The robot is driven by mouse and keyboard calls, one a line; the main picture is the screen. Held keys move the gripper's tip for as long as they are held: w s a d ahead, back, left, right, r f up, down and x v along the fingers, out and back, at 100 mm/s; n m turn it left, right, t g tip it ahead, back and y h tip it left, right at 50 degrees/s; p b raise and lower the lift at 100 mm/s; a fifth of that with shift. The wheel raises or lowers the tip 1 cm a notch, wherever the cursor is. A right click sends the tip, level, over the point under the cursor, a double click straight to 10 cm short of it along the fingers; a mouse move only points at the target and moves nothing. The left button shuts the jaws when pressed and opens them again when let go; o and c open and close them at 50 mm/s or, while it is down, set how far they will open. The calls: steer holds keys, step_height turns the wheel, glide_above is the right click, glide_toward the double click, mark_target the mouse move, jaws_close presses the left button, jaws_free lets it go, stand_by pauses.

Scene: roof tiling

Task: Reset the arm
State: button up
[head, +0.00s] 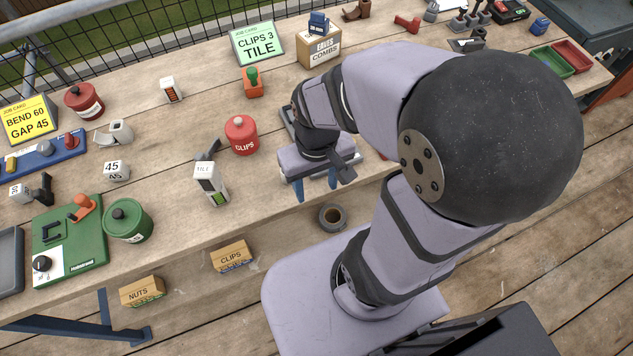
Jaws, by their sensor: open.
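My gripper (316,184) is at the near edge of the wooden workbench (270,185), pointing down with its two blue fingers apart. Nothing shows between the fingers. My arm bends over from the base at the lower right and hides part of the bench behind it. A grey tray lies just behind the gripper, mostly hidden by it. The red CLIPS canister (242,136) stands to the gripper's left, apart from it.
A white TILE box (210,184) stands left of the gripper. A green canister (128,222) and green board (70,245) are farther left. A tape roll (332,217) lies below the bench edge. CLIPS (231,257) and NUTS (142,292) boxes are in front.

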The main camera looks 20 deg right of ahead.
step_height(320, 180, up, 3)
steer(key=p, duration=0.3)
